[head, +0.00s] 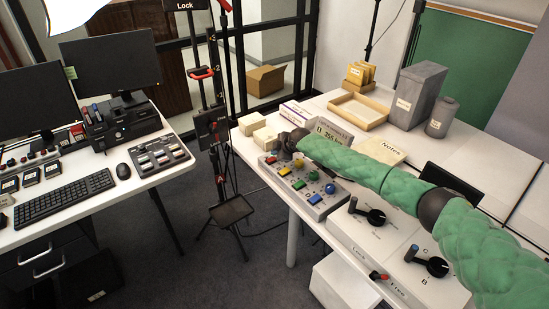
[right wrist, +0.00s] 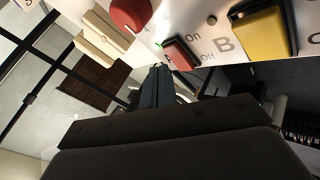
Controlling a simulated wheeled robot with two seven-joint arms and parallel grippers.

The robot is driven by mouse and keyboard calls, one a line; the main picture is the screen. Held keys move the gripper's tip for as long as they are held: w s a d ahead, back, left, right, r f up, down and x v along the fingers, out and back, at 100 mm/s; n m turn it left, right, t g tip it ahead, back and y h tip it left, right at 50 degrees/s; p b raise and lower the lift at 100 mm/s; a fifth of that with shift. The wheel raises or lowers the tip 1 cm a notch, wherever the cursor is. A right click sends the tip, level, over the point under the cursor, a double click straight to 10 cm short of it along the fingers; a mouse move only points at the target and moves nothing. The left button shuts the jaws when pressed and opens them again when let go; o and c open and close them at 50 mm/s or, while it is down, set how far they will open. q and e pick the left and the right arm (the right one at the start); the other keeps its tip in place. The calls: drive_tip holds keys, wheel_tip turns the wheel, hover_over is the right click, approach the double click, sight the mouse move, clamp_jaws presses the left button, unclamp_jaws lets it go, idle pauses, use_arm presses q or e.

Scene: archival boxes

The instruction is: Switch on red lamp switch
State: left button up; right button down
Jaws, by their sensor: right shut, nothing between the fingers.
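The grey lamp panel (head: 318,208) lies near the front edge of the right table, with round coloured lamps and a row of coloured switches. The red switch (head: 270,160) is at its left end; in the right wrist view the red switch (right wrist: 180,54) sits beside "On" and "Off" marks. The red lamp (right wrist: 130,12) is a round dome beyond it. My right gripper (head: 290,139) is over the panel's left end, shut and empty. In the right wrist view its fingertips (right wrist: 155,72) are close beside the red switch; I cannot tell whether they touch it. My left gripper is out of view.
A yellow switch (right wrist: 265,36) is close to the red one. A box with a display (head: 333,133) and cream blocks (head: 252,123) stand behind the panel. A larger panel with dark rotary handles (head: 367,214) lies to its right. A black stand (head: 230,211) stands left of the table.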

sight(274, 160)
idle(0.3)
drive_tip(key=r+p, duration=0.1)
drive_tip(key=r, duration=0.2)
drive_tip(key=r+p, duration=0.1)
drive_tip(key=r, duration=0.1)
drive_tip(key=shift+s+a+p, duration=0.25)
drive_tip(key=shift+p, duration=0.05)
idle(0.4)
